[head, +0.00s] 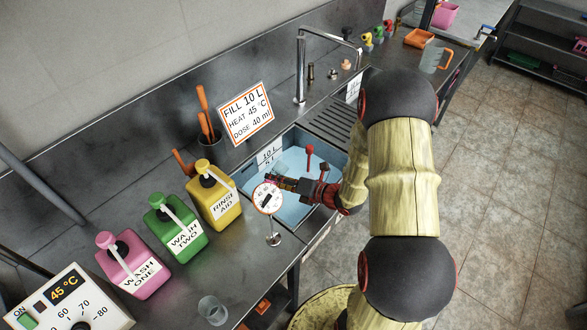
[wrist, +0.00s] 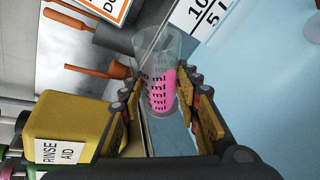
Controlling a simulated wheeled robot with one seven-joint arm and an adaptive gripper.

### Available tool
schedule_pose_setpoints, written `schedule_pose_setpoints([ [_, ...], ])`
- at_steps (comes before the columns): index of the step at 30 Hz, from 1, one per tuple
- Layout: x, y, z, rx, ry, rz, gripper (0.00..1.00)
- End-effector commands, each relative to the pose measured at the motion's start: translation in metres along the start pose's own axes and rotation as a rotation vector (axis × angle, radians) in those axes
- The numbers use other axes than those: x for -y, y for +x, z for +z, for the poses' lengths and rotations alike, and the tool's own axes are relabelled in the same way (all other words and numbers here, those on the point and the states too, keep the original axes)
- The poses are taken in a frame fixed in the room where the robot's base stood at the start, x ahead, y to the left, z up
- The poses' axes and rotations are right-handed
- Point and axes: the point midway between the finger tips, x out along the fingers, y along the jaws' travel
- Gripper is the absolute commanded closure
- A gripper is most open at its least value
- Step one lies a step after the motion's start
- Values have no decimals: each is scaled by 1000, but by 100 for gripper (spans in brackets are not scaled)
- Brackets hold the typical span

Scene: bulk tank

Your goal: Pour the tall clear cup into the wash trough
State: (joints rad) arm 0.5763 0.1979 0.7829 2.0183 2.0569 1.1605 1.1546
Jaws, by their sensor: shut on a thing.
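The tall clear cup (wrist: 160,48) has black ml marks and holds pink liquid in its lower part. My gripper (wrist: 166,90) is shut on it, with one finger on each side, in the wrist view. In the head view my gripper (head: 283,184) is at the left end of the wash trough (head: 338,150), near its rim. The cup is small and partly hidden there behind a round dial, so its tilt is hard to tell. The trough holds pale blue water and has a level scale on its back wall.
The yellow rinse aid bottle (head: 213,200) stands close left of my gripper, with the green (head: 176,232) and pink (head: 136,265) bottles beyond. A round dial on a stand (head: 268,198) is in front. A tall tap (head: 301,70) rises behind the trough. Another clear cup (head: 212,310) stands on the counter.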

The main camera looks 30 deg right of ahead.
Motion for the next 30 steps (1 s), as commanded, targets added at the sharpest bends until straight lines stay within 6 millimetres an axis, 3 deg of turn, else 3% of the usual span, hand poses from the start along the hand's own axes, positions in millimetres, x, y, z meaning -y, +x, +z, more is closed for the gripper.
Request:
schedule_pose_setpoints([
  [30, 4, 2, -3, -20, 126, 52, 98],
])
